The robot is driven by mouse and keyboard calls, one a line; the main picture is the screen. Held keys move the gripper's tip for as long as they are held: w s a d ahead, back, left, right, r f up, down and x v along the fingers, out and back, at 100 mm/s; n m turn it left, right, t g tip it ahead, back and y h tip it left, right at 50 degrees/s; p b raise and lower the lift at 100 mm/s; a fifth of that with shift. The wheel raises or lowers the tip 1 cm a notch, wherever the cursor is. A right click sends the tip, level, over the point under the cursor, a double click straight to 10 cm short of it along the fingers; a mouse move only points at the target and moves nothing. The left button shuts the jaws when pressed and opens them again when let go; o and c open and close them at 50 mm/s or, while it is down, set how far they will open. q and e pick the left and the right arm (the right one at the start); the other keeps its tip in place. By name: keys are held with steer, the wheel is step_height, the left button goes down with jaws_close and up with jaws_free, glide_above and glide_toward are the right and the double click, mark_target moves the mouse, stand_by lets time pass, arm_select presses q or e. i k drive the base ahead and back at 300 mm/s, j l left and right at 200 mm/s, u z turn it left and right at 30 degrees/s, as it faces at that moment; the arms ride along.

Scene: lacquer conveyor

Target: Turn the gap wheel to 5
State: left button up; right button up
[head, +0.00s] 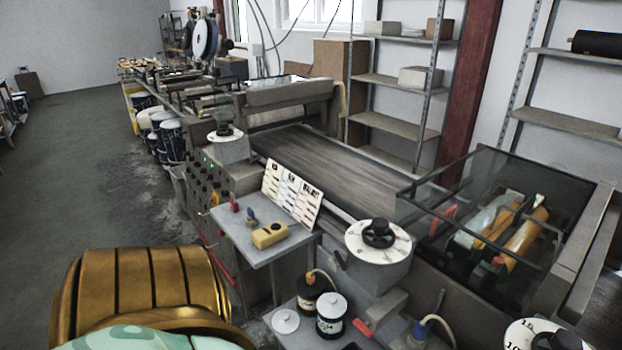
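Three dial wheels with white faces and black knobs show in the head view. One wheel (378,238) sits on a grey box right of the middle. A second wheel (225,135) sits farther back on the machine, left of the middle. A third wheel (545,338) is cut off at the bottom right edge; marks like 10 and 15 show on its face. I cannot tell which is the gap wheel, and I cannot read a setting on any of them. Neither of my grippers is in view.
A small grey table (262,250) holds a sample card (292,194) and a yellow device (270,235). Jars (331,314) stand on a lower shelf. A dark conveyor belt (325,165) runs behind, and a glass-sided roller housing (505,215) is at right. Floor at left is clear.

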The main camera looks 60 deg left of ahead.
mark_target(380, 227)
steer(key=u, duration=1.45)
